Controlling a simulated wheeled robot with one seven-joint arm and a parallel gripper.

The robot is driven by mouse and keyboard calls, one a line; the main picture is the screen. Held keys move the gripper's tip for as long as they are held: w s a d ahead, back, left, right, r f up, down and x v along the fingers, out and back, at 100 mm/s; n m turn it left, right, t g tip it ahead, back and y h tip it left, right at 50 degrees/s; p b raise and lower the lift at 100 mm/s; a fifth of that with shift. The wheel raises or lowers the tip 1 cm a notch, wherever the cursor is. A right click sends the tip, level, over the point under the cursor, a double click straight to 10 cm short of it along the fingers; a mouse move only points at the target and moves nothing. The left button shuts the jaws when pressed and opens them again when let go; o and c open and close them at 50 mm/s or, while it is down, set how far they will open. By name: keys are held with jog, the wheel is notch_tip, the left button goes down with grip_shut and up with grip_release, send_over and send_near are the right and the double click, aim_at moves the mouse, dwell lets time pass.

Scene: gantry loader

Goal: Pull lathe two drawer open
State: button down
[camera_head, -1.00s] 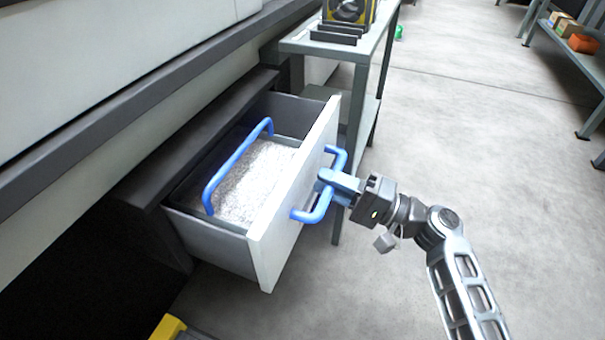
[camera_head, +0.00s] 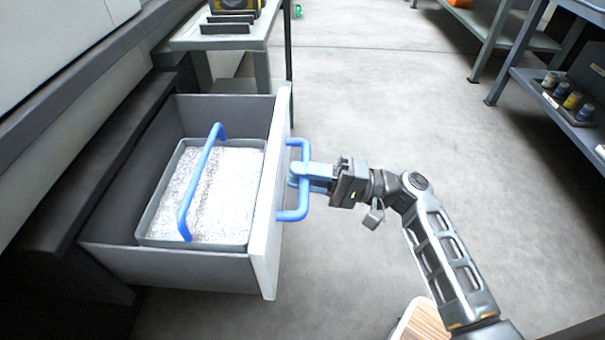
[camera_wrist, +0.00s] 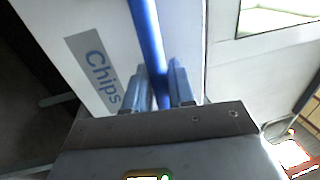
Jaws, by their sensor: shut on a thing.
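The drawer (camera_head: 268,215) stands pulled out of the dark machine base at the left, its white front facing right. A label reading "Chips" (camera_wrist: 98,72) shows on its front in the wrist view. A blue handle (camera_head: 292,214) is fixed to that front, and it runs between my fingers in the wrist view (camera_wrist: 146,38). My gripper (camera_head: 300,175) is shut on the handle. Inside the drawer sits a grey tray (camera_head: 150,222) of silvery chips (camera_head: 236,190) with a blue bar handle (camera_head: 196,185) over it.
A grey side table (camera_head: 262,42) with a dark rack stands behind the drawer. Shelves (camera_head: 545,90) with several small containers stand at the right. A wood-topped thing (camera_head: 422,322) shows at the bottom edge. The floor between is clear.

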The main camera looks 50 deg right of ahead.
jog(key=c, duration=1.1)
grip_release()
jog(key=p+v, duration=0.1)
jog(key=v, duration=0.6)
jog(key=shift+s+d, duration=0.25)
jog(key=shift+s, duration=0.05)
jog(key=shift+f, duration=0.15)
